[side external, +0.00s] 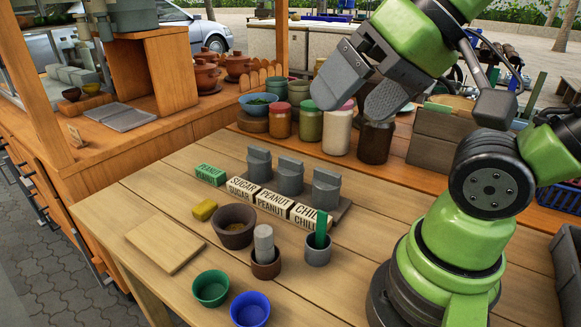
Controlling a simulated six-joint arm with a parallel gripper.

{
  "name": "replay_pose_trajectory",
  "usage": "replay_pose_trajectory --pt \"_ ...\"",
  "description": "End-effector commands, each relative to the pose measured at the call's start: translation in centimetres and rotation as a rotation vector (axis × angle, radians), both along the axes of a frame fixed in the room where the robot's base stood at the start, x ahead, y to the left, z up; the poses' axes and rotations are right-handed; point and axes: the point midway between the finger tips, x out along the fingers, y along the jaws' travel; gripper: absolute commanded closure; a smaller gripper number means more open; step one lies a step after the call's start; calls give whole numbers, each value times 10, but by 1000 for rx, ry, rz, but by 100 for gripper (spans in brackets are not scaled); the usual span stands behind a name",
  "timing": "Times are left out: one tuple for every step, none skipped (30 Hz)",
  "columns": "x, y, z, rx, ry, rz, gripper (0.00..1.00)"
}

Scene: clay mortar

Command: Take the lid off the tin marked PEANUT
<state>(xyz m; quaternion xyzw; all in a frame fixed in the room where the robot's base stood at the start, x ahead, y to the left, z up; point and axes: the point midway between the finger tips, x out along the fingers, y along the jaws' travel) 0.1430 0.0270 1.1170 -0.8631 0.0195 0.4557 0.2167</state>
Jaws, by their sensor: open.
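Three grey tins stand in a row behind white labels. The middle tin (290,182) is behind the label reading PEANUT (357,199). A grey block-like lid with an upright grip (291,164) sits on top of it. The tin behind SUGAR (259,170) is to its left and the tin behind CHILI (326,192) to its right; both also have their lids on. My gripper (357,96) is open and empty, high above and to the right of the tins in the picture. The labels hide the lower fronts of the tins.
In front of the labels are a brown bowl (233,226), a small pot with a grey pestle (264,250) and a grey cup with a green tool (318,250). Jars (338,133) stand behind. A wooden board (166,244) lies left, with green (211,288) and blue (250,309) bowls at the front.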

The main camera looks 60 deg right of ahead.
Motion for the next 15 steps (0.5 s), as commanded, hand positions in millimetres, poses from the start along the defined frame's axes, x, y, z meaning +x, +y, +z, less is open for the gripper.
replay_pose_trajectory --pt "0 0 0 0 0 0 1" --pt "0 0 0 0 0 0 1" --pt "1 0 0 -2 2 0 1" --pt "2 -1 1 -5 5 1 1" --pt "5 -2 2 -11 10 3 1" --pt "9 -3 3 -20 21 5 1" --pt "14 -5 4 -29 32 9 1" --pt "19 -7 5 -42 45 13 1" --pt "28 -11 7 -62 65 20 1" --pt "36 -14 8 -78 83 27 1" --pt "45 -18 8 -93 102 34 1" --pt "57 -24 8 -117 131 47 1" --pt "67 -29 7 -133 150 56 1" --pt "77 -34 6 -150 172 67 1" --pt "89 -41 3 -169 200 81 1"
